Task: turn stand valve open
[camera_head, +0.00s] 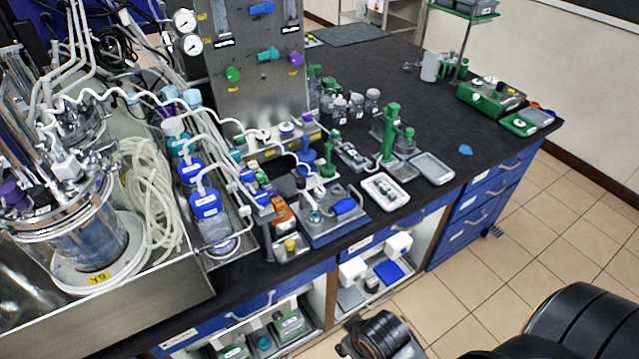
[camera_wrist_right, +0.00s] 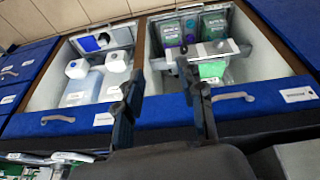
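A steel panel (camera_head: 255,85) stands upright at the back of the bench. It carries several coloured valve knobs: green (camera_head: 232,74), teal (camera_head: 268,54), purple (camera_head: 295,59) and blue (camera_head: 262,8). A low plate stand (camera_head: 325,225) at the bench's front edge has a blue handle (camera_head: 344,206). I cannot tell which of these is the stand valve. My right gripper (camera_wrist_right: 160,75) shows in the right wrist view, its two dark fingers apart with nothing between them. It faces open cabinet shelves, away from the valves. My left gripper is not in view.
A glass bioreactor (camera_head: 85,240) and coiled tubing (camera_head: 150,200) fill the left. Blue-capped bottles (camera_head: 207,205) stand beside them. A white tray (camera_head: 386,190) and a green stand (camera_head: 389,135) are right of the plate. The bench's back right is mostly clear.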

